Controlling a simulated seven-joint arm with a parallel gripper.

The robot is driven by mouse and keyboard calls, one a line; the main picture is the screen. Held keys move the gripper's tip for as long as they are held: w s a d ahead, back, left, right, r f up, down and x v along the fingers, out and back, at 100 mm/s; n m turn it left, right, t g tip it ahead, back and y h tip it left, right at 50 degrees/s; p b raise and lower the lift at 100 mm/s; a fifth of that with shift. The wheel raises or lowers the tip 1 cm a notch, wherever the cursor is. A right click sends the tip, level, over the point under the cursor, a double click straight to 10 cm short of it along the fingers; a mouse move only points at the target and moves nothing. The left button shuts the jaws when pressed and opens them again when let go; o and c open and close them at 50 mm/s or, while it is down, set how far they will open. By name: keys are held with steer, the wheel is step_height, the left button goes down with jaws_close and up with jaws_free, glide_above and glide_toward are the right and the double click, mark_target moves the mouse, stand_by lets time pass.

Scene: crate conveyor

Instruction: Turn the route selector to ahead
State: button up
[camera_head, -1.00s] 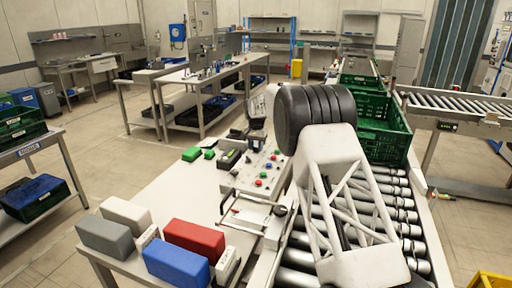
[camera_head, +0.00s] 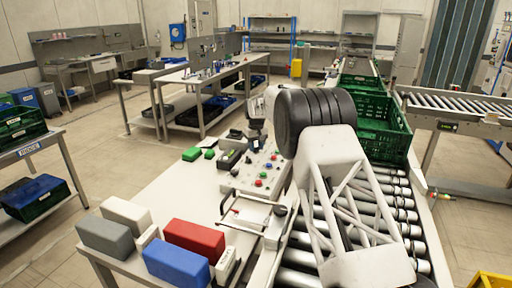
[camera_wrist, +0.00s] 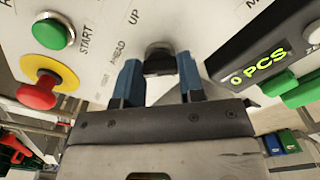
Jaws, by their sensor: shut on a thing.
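The route selector is a dark knob (camera_wrist: 159,60) on the pale control panel, near the printed words UP and AHEAD in the wrist view. My gripper (camera_wrist: 160,82) has its two blue-tipped fingers on either side of the knob and is shut on it. The knob's lower part is hidden by the gripper, and I cannot tell exactly which label it points to. In the head view the control panel (camera_head: 243,181) stands beside the roller conveyor, and my arm partly blocks the view of its far end.
A green START button (camera_wrist: 53,34) and a red stop button (camera_wrist: 38,92) sit left of the knob. A counter display (camera_wrist: 258,66) is at right. Red (camera_head: 194,237) and blue (camera_head: 176,265) blocks lie on the near table. Green crates (camera_head: 385,128) stand on the conveyor.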

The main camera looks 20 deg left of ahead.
stand_by(0.5)
steer(key=o, duration=0.9)
steer(key=shift+o, duration=0.2)
steer(key=shift+r, duration=3.9)
